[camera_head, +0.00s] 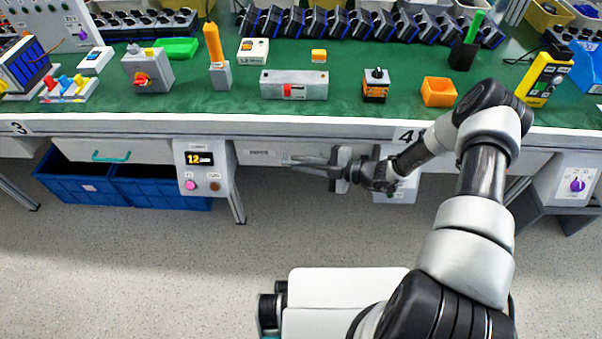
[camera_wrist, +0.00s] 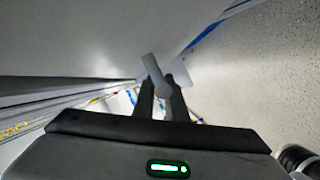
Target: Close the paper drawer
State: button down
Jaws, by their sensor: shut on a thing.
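The paper drawer (camera_head: 258,153) is a light grey front with a small printed label, under the green workbench's front edge. My gripper (camera_head: 297,164) comes in from the right, its fingers pointing left along the drawer front. In the wrist view, the fingers of my gripper (camera_wrist: 164,88) are closed on a grey bar, the drawer handle (camera_wrist: 152,67). The fingers and wrist hide much of the handle and the drawer's right part in the head view. How far the drawer stands out from the bench cannot be told clearly.
A control box (camera_head: 205,172) with a display and buttons hangs left of the drawer. Another drawer with a teal handle (camera_head: 111,157) and blue crates (camera_head: 75,182) are farther left. A bench leg (camera_head: 235,207) stands below.

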jog(key=shift+w+d, duration=0.1)
jog(key=shift+w, duration=0.2)
jog(key=c, duration=2.1)
grip_release()
jog(key=shift+r, duration=0.1)
